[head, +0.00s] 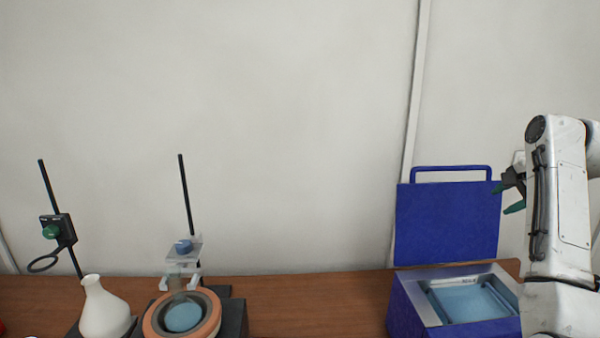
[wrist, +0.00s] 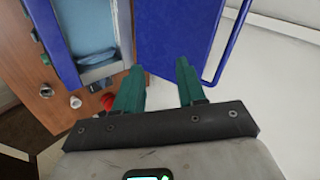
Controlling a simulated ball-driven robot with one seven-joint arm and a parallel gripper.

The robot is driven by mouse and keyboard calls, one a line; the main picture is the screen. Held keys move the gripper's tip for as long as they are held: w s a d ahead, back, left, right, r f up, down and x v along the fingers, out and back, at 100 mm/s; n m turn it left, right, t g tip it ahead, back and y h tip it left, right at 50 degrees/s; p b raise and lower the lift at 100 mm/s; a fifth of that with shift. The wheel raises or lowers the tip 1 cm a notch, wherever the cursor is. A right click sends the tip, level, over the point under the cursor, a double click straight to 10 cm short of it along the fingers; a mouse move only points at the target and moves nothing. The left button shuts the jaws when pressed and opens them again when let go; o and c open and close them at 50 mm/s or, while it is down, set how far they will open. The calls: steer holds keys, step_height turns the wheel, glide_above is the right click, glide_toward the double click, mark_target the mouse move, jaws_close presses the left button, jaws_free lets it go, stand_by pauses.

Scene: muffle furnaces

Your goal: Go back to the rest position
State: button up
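My gripper (wrist: 158,85) shows in the wrist view with two green fingers spread apart and nothing between them. In the head view my gripper (head: 514,192) is partly hidden behind my white arm at the right, close to the raised blue lid. The blue muffle furnace (head: 402,308) stands on the bench at the right with its lid (head: 445,222) up and its light blue chamber (head: 468,302) uncovered. The lid also shows in the wrist view (wrist: 165,40), just beyond my fingertips. I cannot tell whether they touch.
A stand with a clamp and an orange-rimmed round heater (head: 158,322) sits left of the furnace. A white flask (head: 103,310) and a ring stand (head: 50,190) are at the far left. Bare wooden bench (head: 310,300) lies between heater and furnace. A pale wall (head: 290,120) rises behind.

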steer(key=s+a+f+n+g, duration=0.15)
steer(key=s+a+f, duration=0.3)
steer(key=f, duration=0.45)
steer(key=s+a+f+n, duration=0.3)
steer(key=s+f, duration=0.2)
steer(key=f, duration=0.3)
steer(key=s+a+f+n+g, duration=0.1)
steer(key=s+a+f+n, duration=0.3)
steer(key=f, duration=0.5)
steer(key=s+a+f+n, duration=0.2)
steer(key=s+a+f, duration=0.1)
steer(key=s, duration=0.5)
steer(key=s+a+f+n, duration=0.2)
steer(key=s+a+f, duration=0.1)
steer(key=s, duration=0.6)
steer(key=s+a+f+n, duration=0.2)
steer(key=s+a+n, duration=0.1)
steer(key=s, duration=0.5)
steer(key=s+f+g+b, duration=0.2)
steer(key=s+f+b, duration=0.3)
steer(key=f, duration=0.3)
steer(key=s+d+f+g+b, duration=0.1)
steer(key=s+f+g+b, duration=0.2)
steer(key=s+f+b, duration=0.2)
step_height(320, 180, down, 3)
steer(key=shift+s+f+m, duration=0.2)
steer(key=shift+s+m, duration=0.2)
steer(key=shift+m, duration=0.05)
